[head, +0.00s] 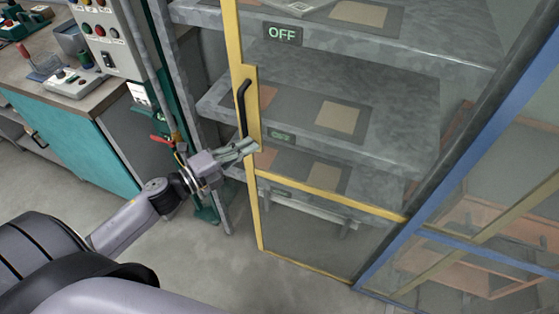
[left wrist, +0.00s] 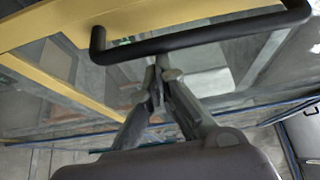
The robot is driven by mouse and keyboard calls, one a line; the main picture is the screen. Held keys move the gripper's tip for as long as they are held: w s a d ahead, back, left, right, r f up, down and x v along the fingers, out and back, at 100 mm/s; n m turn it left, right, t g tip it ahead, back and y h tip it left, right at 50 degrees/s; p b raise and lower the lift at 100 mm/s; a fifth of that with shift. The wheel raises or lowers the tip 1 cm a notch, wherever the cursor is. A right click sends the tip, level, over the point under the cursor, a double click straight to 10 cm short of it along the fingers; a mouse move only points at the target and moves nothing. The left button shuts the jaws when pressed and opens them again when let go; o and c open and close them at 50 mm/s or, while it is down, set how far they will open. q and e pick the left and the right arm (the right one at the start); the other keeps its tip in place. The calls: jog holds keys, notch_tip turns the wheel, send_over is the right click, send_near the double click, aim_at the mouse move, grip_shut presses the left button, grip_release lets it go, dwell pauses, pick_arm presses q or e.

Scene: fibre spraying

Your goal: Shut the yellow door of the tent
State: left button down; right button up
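The tent's yellow door (head: 254,212) is a yellow frame with clear panels. Its handle edge is at the left, and its lower right corner meets the tent's blue frame (head: 395,254). A black bar handle (head: 242,105) is on the door's left upright; the handle also crosses the top of the left wrist view (left wrist: 200,38). My left gripper (head: 250,145) is at the door's left upright, just below the handle's lower end. In the left wrist view its fingertips (left wrist: 161,73) come together close to the handle, with nothing visible between them. Whether they touch the door is unclear. My right gripper is out of view.
Grey shelves (head: 465,45) with an OFF sign (head: 283,34) show behind the door panels. A teal workbench (head: 85,145) with a control box (head: 103,35) stands at the left. Bare floor (head: 185,255) lies in front of the door.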

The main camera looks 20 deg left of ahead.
pick_arm(q)
jog(key=a+b, duration=0.3)
jog(key=a, duration=1.6)
jog(key=shift+s+a, duration=0.3)
jog(key=shift+a, duration=0.1)
